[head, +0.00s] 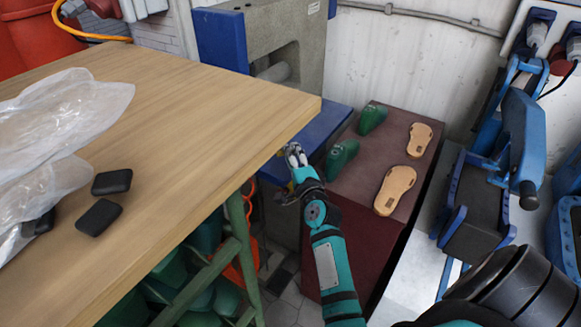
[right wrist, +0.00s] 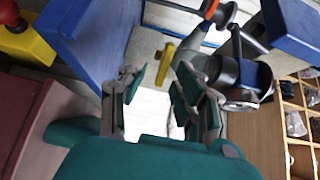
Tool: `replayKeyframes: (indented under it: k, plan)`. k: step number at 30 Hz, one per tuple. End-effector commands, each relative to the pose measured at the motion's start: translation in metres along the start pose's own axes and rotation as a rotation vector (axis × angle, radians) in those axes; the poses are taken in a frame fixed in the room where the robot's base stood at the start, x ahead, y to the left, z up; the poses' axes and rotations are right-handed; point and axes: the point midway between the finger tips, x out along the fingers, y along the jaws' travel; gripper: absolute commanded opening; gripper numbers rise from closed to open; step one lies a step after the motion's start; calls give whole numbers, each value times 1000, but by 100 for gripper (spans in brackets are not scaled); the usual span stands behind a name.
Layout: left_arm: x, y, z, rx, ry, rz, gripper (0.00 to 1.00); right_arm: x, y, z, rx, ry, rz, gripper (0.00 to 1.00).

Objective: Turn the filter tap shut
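My right gripper (head: 294,152) is at the front corner of the wooden table, beside the blue press bed. In the right wrist view its two fingers (right wrist: 160,88) stand apart with nothing between them. A small yellow lever (right wrist: 165,62), which looks like the filter tap, shows just beyond the fingertips in that view. No contact between fingers and lever is visible. I cannot tell from this angle whether the tap is open or shut. In the head view the tap is not clearly seen behind the gripper. My left gripper is not in view.
The wooden table (head: 190,105) carries clear plastic bags (head: 60,115) and several black pads. A dark red bench (head: 375,165) with green lasts and tan soles (head: 395,190) stands right of my arm. A blue machine (head: 520,130) stands further right.

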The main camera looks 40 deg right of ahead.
Motion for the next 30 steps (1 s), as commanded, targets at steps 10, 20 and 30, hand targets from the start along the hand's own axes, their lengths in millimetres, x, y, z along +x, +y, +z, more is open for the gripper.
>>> replayKeyframes:
  k: [10,20,30]
  plan:
    - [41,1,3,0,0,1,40,0,1,1,-517,1,-6,32]
    - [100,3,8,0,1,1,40,0,-5,7,-1203,5,-7,32]
    - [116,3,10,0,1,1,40,-17,-15,13,-1583,-2,-1,32]
